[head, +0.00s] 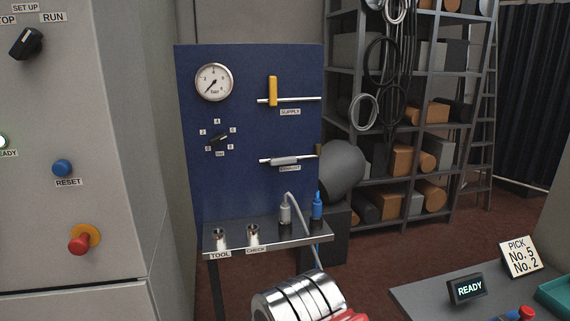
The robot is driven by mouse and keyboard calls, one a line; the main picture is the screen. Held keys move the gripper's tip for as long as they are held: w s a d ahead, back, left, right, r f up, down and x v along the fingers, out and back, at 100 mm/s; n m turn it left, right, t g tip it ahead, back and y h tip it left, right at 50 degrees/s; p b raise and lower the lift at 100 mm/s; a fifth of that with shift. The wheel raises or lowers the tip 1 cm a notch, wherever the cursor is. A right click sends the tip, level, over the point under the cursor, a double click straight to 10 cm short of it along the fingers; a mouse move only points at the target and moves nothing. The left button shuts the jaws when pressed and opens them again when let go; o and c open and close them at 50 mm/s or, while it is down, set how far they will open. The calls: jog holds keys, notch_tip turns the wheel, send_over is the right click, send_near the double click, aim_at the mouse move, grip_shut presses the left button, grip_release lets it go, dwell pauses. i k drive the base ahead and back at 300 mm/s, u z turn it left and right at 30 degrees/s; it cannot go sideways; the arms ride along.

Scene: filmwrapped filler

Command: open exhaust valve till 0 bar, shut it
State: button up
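The exhaust valve's grey handle (285,160) lies along its horizontal pipe on the right side of the blue panel (240,115), above a label that seems to read EXHAUST. The supply valve's yellow handle (273,91) stands upright, across its pipe, higher on the same panel. The round white pressure gauge (213,82) is at the panel's upper left. Its needle seems to point to the lower left, toward the low end; its figures are too small to read. My gripper is not in view, and nothing is seen touching either handle.
A dark selector knob (219,138) sits below the gauge. A metal shelf (270,241) juts out under the panel, holding TOOL and CHECK cups, a grey connector and a blue connector (317,206). A grey cabinet (80,180) stands left. A READY display (467,288) is lower right.

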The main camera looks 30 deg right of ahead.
aim_at(290, 159)
jog(key=u, duration=0.05)
jog(key=i, duration=1)
jog(key=z, duration=0.05)
